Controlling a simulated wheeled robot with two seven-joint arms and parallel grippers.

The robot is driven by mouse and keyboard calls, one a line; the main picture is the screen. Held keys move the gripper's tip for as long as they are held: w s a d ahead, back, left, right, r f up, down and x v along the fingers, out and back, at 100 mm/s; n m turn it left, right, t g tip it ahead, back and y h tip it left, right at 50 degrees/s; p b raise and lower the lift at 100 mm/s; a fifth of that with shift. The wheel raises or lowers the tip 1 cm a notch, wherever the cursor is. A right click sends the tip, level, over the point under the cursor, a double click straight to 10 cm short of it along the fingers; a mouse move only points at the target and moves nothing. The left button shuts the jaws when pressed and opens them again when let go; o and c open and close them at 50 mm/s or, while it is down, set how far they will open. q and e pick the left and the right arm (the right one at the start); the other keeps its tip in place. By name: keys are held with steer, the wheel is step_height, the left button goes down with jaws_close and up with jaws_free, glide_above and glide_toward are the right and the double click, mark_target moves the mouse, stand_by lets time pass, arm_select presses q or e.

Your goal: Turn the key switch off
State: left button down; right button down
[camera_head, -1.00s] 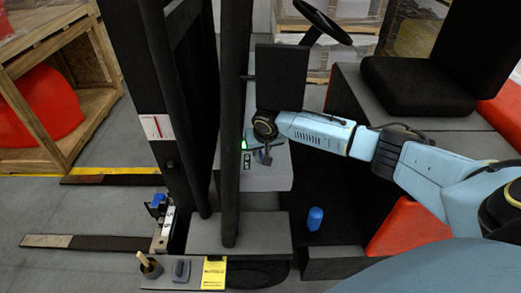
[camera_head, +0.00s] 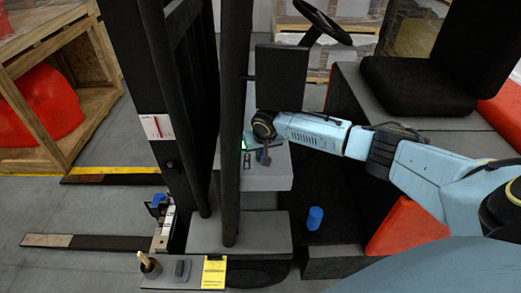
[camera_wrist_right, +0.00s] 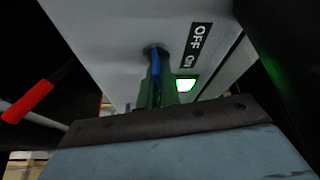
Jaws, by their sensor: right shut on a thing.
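The key switch (camera_wrist_right: 156,62) shows in the right wrist view as a blue key in a dark round socket on a grey panel. Beside it are an OFF/ON label (camera_wrist_right: 194,46) and a lit green indicator (camera_wrist_right: 185,85). My right gripper (camera_wrist_right: 158,88) is shut on the key, its fingers tinted green by the light and partly hiding it. In the head view my right gripper (camera_head: 264,153) is at the grey console (camera_head: 265,179), close to the green light (camera_head: 244,146); the key itself is too small to make out. My left gripper is not in view.
A dark mast post (camera_head: 230,120) stands just left of the console, and a black panel (camera_head: 282,76) rises behind it. A red-tipped lever (camera_wrist_right: 28,101) is left of my gripper in the wrist view. A blue cylinder (camera_head: 314,218) stands on the floor section right.

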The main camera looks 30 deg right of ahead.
steer(key=shift+n+y+p, duration=0.3)
steer(key=shift+n+p, duration=0.2)
steer(key=shift+n, duration=0.4)
steer(key=shift+a+n+y, duration=0.1)
steer(key=shift+n+y, duration=0.3)
steer(key=shift+n, duration=0.4)
steer(key=n+y, duration=0.1)
steer(key=n, duration=0.1)
steer(key=shift+f+n, duration=0.1)
steer(key=shift+n, duration=0.3)
steer(key=n+y+b, duration=0.1)
steer(key=n, duration=0.2)
steer(key=shift+a+n+b, duration=0.1)
steer(key=shift+n+b, duration=0.2)
steer(key=shift+b, duration=0.1)
steer(key=shift+s+a+n+g+y+b, duration=0.1)
steer(key=shift+n+g+y+b, duration=0.35)
steer(key=shift+n+b, duration=0.65)
steer(key=shift+n+g+y+b, duration=0.45)
steer(key=shift+n+b, duration=0.25)
steer(key=shift+n, duration=0.7)
